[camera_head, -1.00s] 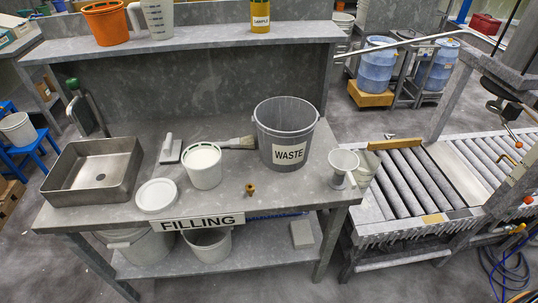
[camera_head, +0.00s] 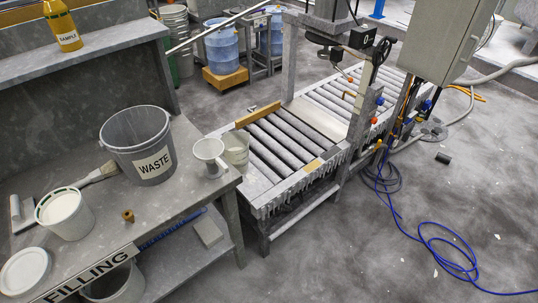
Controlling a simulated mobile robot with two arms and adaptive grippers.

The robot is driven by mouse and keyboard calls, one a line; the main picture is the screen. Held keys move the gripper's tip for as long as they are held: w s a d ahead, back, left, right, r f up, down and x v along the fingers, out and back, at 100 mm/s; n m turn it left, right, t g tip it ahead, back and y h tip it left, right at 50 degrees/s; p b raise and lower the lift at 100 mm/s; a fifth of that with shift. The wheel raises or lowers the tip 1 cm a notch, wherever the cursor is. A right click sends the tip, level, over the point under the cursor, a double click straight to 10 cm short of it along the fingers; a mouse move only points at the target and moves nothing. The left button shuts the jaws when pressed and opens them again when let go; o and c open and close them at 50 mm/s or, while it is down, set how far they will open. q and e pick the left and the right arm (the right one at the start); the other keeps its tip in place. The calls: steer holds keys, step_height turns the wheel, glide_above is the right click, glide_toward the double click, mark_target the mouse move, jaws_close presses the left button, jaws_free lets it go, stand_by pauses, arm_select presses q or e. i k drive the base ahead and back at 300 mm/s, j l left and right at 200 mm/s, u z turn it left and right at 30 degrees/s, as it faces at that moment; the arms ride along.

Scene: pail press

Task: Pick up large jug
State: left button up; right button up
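The large jug is out of view now; a tall translucent white jug with dark markings stood on the upper shelf in the earlier view. A small white cup or funnel-like vessel (camera_head: 210,156) stands at the right end of the filling table. A translucent container (camera_head: 236,150) is just behind it, partly hidden. Neither of my grippers is in view.
The filling table (camera_head: 185,205) holds a grey waste pail (camera_head: 139,145), a white pail (camera_head: 65,214), a brush (camera_head: 95,175) and a round lid (camera_head: 24,271). A yellow sample bottle (camera_head: 62,25) is on the upper shelf (camera_head: 105,48). A roller conveyor (camera_head: 285,145) stands right. Blue hose (camera_head: 430,240) lies on the floor.

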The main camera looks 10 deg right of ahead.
mark_target(236, 143)
steer(key=i+l, duration=0.15)
steer(key=l, duration=0.25)
steer(key=i+l, duration=0.1)
steer(key=l, duration=0.3)
steer(key=i+l, duration=0.15)
steer(key=l, duration=0.25)
steer(key=i+l, duration=0.15)
steer(key=l, duration=0.25)
steer(key=u, duration=0.4)
steer(key=l+u, duration=0.1)
steer(key=u, duration=0.25)
steer(key=l+u, duration=0.1)
steer(key=u, duration=0.65)
